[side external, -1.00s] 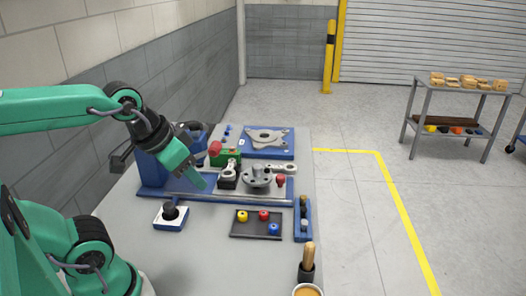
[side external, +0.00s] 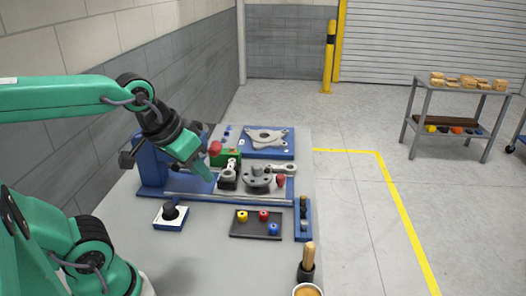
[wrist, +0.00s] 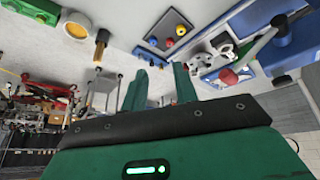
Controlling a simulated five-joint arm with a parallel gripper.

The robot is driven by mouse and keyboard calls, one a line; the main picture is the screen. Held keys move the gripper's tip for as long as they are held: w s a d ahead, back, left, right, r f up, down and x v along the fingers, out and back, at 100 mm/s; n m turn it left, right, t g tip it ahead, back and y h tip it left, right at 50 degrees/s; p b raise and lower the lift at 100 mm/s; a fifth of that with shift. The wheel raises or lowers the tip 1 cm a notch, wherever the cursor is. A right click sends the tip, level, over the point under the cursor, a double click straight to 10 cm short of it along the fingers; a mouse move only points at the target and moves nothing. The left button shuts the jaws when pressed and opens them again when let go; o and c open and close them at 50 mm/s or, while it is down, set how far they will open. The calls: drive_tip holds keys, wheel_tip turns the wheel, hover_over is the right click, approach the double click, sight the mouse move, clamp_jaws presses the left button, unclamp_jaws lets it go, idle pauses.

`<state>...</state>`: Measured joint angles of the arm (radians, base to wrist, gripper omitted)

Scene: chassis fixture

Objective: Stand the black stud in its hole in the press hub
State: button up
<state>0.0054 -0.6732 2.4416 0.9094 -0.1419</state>
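The grey round press hub (side external: 257,178) stands on the blue fixture, with a post rising from its middle. It also shows in the wrist view (wrist: 199,62). A blue rack (side external: 297,235) to its right holds several small upright studs. A dark one (side external: 304,212) among them looks like the black stud, but it is too small to be sure. My gripper (side external: 208,177) is above the left part of the fixture, left of the hub. In the wrist view its two green fingers (wrist: 160,78) stand apart, with nothing seen between them.
A dark tray (side external: 240,234) with yellow, red and blue knobs lies in front of the fixture. A black knob on a white-and-blue box (side external: 170,222) stands at front left. A wooden-handled tool (side external: 308,258) stands near the right edge. A blue plate (side external: 268,154) lies behind.

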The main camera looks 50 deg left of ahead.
drive_tip(key=w+n+g, duration=0.1)
drive_tip(key=w+n, duration=0.5)
drive_tip(key=w, duration=0.1)
drive_tip(key=n+g, duration=0.4)
drive_tip(key=n, duration=1.5)
hover_over(304, 208)
wheel_tip(304, 208, down, 14)
drive_tip(key=shift+r, duration=0.15)
drive_tip(key=shift+f, duration=4)
drive_tip(key=shift+c, duration=0.4)
